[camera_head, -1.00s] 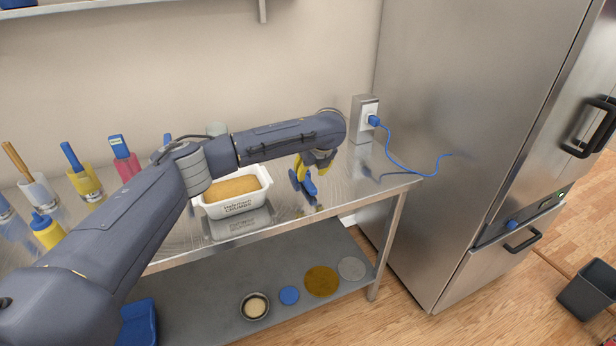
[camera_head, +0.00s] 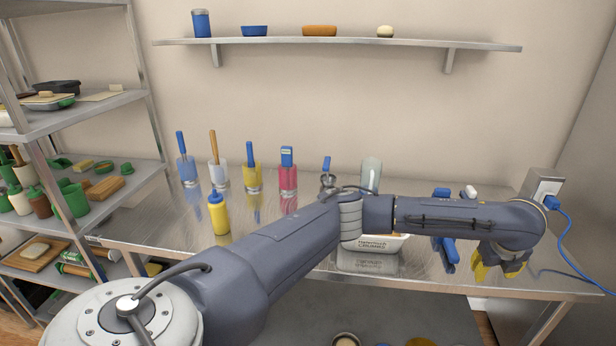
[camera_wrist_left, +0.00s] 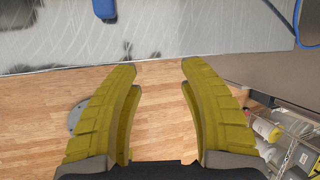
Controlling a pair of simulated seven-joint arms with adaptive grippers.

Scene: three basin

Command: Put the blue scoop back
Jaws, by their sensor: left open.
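A long blue tool, which I take to be the blue scoop (camera_head: 447,254), lies on the steel table right of the white tub; my left arm hides part of it. A blue end (camera_wrist_left: 105,9) shows at the top of the left wrist view, apart from the fingers. My left gripper (camera_head: 495,265), with yellow fingers, is right of the blue tool near the table's front edge. In the left wrist view the left gripper (camera_wrist_left: 159,75) is open and empty. The white tub (camera_head: 370,262) is partly hidden by my arm. My right gripper is not in view.
Coloured holders with upright tools stand along the table's back, including a yellow holder (camera_head: 252,178) and a pink holder (camera_head: 288,180). A yellow bottle (camera_head: 218,214) stands in front. A wall outlet (camera_head: 545,190) with a blue cord is at the right. A wall shelf (camera_head: 340,44) hangs above.

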